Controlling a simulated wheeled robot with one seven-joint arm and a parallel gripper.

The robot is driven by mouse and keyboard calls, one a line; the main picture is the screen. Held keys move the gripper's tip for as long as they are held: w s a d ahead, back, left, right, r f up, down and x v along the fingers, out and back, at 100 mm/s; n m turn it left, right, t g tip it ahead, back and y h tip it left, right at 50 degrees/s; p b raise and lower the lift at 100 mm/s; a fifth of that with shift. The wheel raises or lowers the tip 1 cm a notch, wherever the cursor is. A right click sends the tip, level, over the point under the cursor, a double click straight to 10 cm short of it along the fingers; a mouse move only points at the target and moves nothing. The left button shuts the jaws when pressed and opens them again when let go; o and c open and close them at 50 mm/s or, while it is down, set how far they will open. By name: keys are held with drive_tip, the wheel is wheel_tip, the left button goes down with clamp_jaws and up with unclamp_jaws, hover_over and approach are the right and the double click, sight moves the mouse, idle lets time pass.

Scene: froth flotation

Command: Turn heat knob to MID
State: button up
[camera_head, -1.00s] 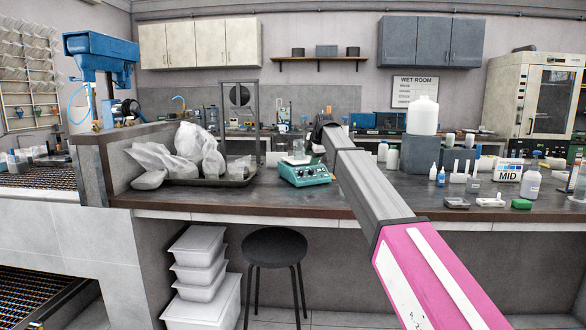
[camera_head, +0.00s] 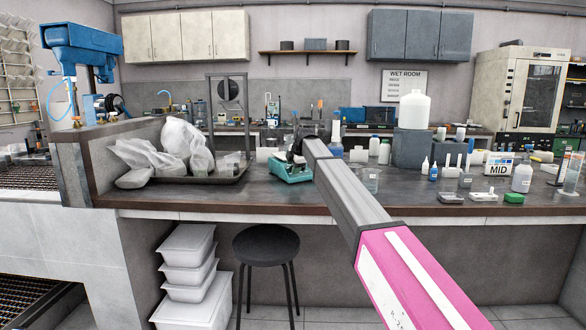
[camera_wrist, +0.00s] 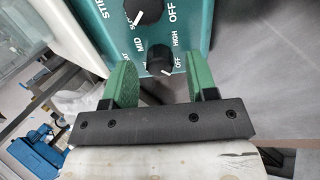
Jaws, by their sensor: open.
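The teal hot plate (camera_head: 293,172) stands on the grey bench, partly hidden behind my arm in the head view. In the wrist view its teal front panel (camera_wrist: 195,22) shows two black knobs. The heat knob (camera_wrist: 159,60), with MID and HIGH printed beside it, lies between and slightly beyond my fingertips; its white mark points to the lower right of the picture, away from MID. The stir knob (camera_wrist: 141,10) is above it. My gripper (camera_wrist: 162,75) is open, with one green finger on each side of the heat knob. I cannot tell whether either finger touches it.
A MID sign (camera_head: 498,165) stands on the bench at right, among small bottles. A black tray (camera_head: 185,180) with filled plastic bags lies left of the hot plate. A black stool (camera_head: 266,243) and stacked white tubs (camera_head: 190,275) stand below the bench.

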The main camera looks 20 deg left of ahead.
drive_tip(key=shift+w+a+f, duration=0.1)
drive_tip(key=shift+a+f, duration=0.05)
drive_tip(key=shift+f, duration=0.15)
drive_tip(key=shift+c, duration=0.4)
drive_tip(key=c, duration=0.9)
drive_tip(key=shift+o, duration=0.2)
